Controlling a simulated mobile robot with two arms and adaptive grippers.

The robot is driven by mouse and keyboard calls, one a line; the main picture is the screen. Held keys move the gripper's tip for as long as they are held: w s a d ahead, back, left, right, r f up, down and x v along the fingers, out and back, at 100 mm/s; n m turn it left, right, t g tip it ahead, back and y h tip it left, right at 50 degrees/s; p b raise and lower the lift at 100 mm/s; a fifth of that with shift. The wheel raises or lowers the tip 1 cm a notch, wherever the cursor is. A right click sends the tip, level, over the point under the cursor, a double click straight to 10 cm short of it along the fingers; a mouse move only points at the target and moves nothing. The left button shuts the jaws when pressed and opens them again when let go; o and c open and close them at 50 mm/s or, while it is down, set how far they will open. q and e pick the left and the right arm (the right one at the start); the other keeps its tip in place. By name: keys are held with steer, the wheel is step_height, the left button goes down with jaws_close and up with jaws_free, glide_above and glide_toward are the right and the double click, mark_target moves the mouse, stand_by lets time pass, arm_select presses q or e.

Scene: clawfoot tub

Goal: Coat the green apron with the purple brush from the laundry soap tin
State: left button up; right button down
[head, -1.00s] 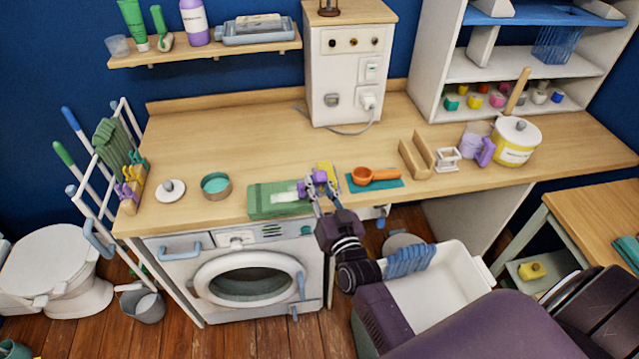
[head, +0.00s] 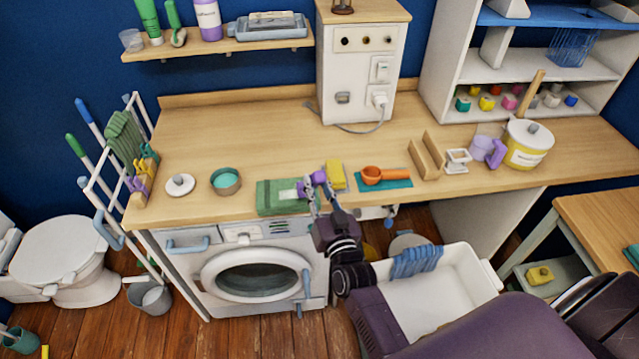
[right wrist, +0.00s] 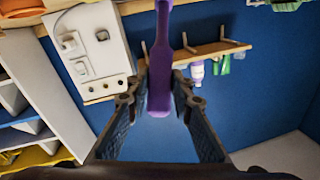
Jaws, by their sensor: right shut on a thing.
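The green apron (head: 270,200) lies folded at the counter's front edge, above the washing machine, with a pale patch near its right side. The purple brush (head: 317,178) is in my right gripper (head: 318,195), at the apron's right end; I cannot tell if it touches the apron. In the right wrist view, the brush (right wrist: 160,80) stands between the two fingers (right wrist: 157,100). A round tin with teal contents, likely the laundry soap tin (head: 226,191), stands open left of the apron. Its pale lid (head: 180,185) lies further left. My left gripper is out of view.
A yellow block (head: 335,176) and an orange scoop (head: 385,175) on a teal cloth (head: 398,184) lie right of the brush. The counter's back middle is clear.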

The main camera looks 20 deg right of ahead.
steer(key=shift+d, duration=0.1)
steer(key=shift+d, duration=0.55)
steer(key=shift+s+d, duration=0.15)
steer(key=shift+d, duration=0.45)
steer(key=shift+d, duration=0.55)
steer(key=shift+a, duration=0.65)
